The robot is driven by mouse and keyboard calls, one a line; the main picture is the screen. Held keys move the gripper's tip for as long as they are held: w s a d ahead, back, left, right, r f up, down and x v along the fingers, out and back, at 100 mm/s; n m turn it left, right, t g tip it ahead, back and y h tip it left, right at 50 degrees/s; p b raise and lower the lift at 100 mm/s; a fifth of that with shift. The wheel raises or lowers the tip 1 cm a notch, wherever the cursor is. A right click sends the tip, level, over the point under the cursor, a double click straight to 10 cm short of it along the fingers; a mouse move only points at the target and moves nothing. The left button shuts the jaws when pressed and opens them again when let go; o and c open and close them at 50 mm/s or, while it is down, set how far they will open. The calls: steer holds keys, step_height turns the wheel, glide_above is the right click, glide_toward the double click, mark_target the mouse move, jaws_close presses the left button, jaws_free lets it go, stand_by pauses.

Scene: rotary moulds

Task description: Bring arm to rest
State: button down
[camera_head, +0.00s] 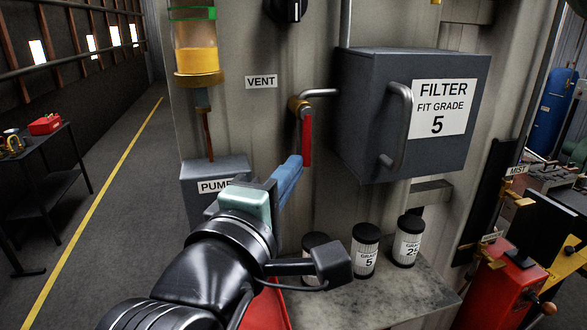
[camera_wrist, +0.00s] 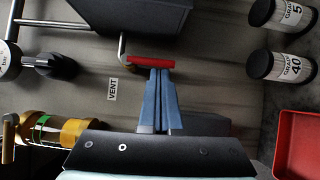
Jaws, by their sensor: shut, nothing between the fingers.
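My gripper (camera_head: 294,165) is shut and empty, its blue fingers together and pointing forward at the grey panel. In the head view its tips overlap the lower left side of the red vent handle (camera_head: 307,140), which hangs straight down from a brass valve. In the wrist view the fingers (camera_wrist: 160,73) end just below the red handle (camera_wrist: 150,61). I cannot tell whether they touch it. My arm reaches up from the bottom of the head view and hides part of the pump box (camera_head: 214,170) and the ledge.
The closed grey filter box (camera_head: 365,110) juts out at upper right. Black-capped canisters (camera_head: 365,252) stand on the stone ledge (camera_head: 400,290), one partly behind my wrist. A red tray (camera_head: 268,310) is below my arm. A glass oil cylinder (camera_head: 197,55) hangs at left; open floor lies beyond.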

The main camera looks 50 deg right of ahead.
steer(key=shift+b+v, duration=1.55)
steer(key=shift+v, duration=4)
steer(key=w+a+r+m+t+y, duration=0.2)
steer(key=w+a+r+t+y, duration=0.2)
steer(key=w+a+r+t, duration=0.45)
steer(key=s+a+r+m+t+y, duration=0.3)
steer(key=s+a+r+t+y, duration=0.1)
steer(key=a+r+t+y, duration=0.4)
steer(key=a+t+y, duration=0.2)
steer(key=t+y, duration=0.1)
steer(key=y, duration=0.1)
steer(key=shift+s, duration=0.25)
steer(key=shift+d, duration=0.1)
